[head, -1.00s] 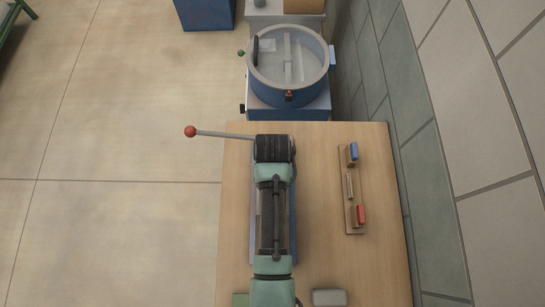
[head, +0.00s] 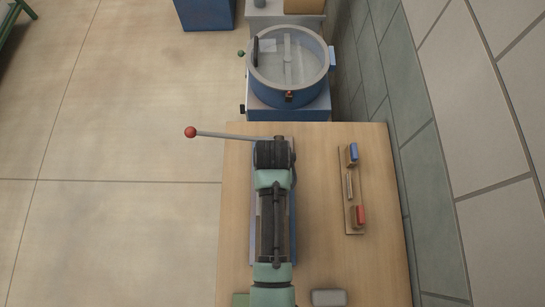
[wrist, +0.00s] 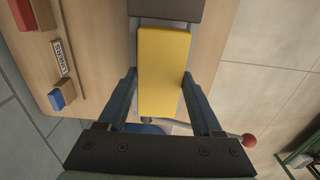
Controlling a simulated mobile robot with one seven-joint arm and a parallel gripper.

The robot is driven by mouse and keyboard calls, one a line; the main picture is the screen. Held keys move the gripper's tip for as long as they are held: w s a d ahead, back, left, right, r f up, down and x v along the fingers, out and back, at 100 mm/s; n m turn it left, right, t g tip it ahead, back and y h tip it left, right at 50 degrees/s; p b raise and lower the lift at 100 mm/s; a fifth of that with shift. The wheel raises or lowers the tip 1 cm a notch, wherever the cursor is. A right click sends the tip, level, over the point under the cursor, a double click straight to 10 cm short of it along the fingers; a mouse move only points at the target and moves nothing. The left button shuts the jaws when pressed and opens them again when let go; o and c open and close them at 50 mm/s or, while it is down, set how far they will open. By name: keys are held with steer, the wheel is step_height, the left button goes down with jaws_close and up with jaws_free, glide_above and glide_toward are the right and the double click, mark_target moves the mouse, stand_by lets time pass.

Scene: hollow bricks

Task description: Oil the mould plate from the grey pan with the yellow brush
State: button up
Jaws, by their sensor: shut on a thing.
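The yellow brush (wrist: 165,70) shows as a yellow block in the wrist view. My gripper (wrist: 159,80) is shut on it, one dark finger on each side. A dark grey block (wrist: 167,9) lies just past its far end; I cannot tell whether they touch. In the head view my arm covers the brush, the gripper's fingers and most of the press, whose blue-grey edge (head: 292,225) shows beside it. The mould plate cannot be made out. A grey, round-cornered object (head: 329,298) sits at the bottom edge; I cannot tell whether it is the grey pan.
A wooden rack (head: 350,190) with a blue-topped block (head: 352,152) and a red-topped block (head: 360,216) lies on the wooden table (head: 380,260). A lever with a red ball (head: 190,132) sticks out left. A blue mixer drum (head: 288,75) stands beyond the table. A wall rises right.

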steer(key=shift+w+f, duration=0.1)
steer(key=shift+w, duration=0.15)
stand_by(0.3)
steer(key=shift+w+b, duration=0.3)
steer(key=shift+w, duration=0.2)
steer(key=shift+s, duration=0.2)
steer(key=shift+s+p, duration=0.3)
steer(key=shift+s, duration=0.4)
steer(key=shift+w, duration=0.2)
steer(key=shift+w+b, duration=0.3)
steer(key=shift+w, duration=0.4)
steer(key=shift+s, duration=0.15)
steer(key=shift+s+p, duration=0.3)
steer(key=shift+s, duration=0.4)
